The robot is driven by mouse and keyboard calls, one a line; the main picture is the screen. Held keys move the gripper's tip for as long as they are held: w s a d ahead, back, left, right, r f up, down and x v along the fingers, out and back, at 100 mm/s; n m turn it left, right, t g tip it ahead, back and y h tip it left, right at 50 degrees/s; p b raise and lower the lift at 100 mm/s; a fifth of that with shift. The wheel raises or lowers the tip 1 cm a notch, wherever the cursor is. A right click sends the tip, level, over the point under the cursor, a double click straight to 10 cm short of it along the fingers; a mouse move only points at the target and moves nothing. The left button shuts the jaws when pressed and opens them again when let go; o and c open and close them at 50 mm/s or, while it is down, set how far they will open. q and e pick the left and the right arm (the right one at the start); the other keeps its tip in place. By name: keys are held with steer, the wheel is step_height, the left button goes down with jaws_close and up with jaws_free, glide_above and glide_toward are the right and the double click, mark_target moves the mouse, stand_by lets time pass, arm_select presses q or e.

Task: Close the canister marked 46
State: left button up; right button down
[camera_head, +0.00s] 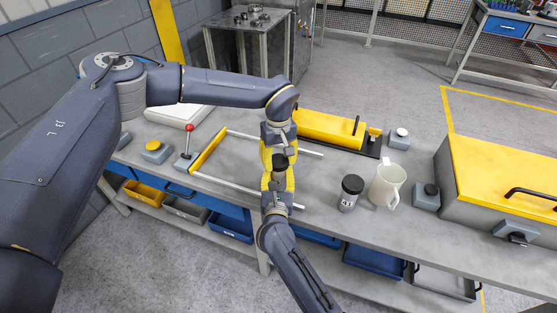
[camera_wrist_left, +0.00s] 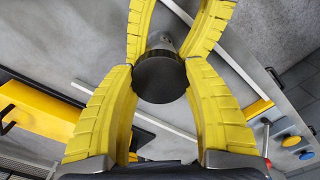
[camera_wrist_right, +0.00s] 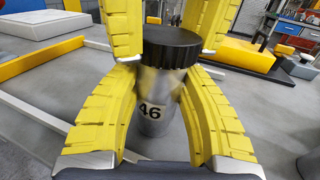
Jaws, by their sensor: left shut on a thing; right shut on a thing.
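The canister marked 46 (camera_wrist_right: 150,110) is a grey metal cylinder with a black lid (camera_wrist_right: 171,45), upright in the right wrist view. My right gripper (camera_wrist_right: 160,90) is shut on the canister's body. My left gripper (camera_wrist_left: 163,75) is shut on the black lid from above. In the left wrist view the lid (camera_wrist_left: 160,80) hides most of the canister. In the head view both grippers meet around the canister, with the dark lid (camera_head: 279,161) showing between the yellow fingers. The lid sits at the top of the canister; whether it is fully seated I cannot tell.
A second dark-lidded canister (camera_head: 349,193) and a cream mug (camera_head: 387,184) stand to the right on the grey workbench (camera_head: 330,225). A yellow-handled frame (camera_head: 209,150) with metal rails surrounds the grippers' area. A large yellow-lidded box (camera_head: 500,178) is at right.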

arm_select(q)
steer(key=m, duration=0.9)
steer(key=shift+m, duration=0.4)
steer(key=o, duration=0.9)
steer(key=shift+r, duration=0.1)
steer(key=shift+r, duration=2.15)
steer(key=shift+o, duration=0.3)
steer(key=shift+f, duration=0.1)
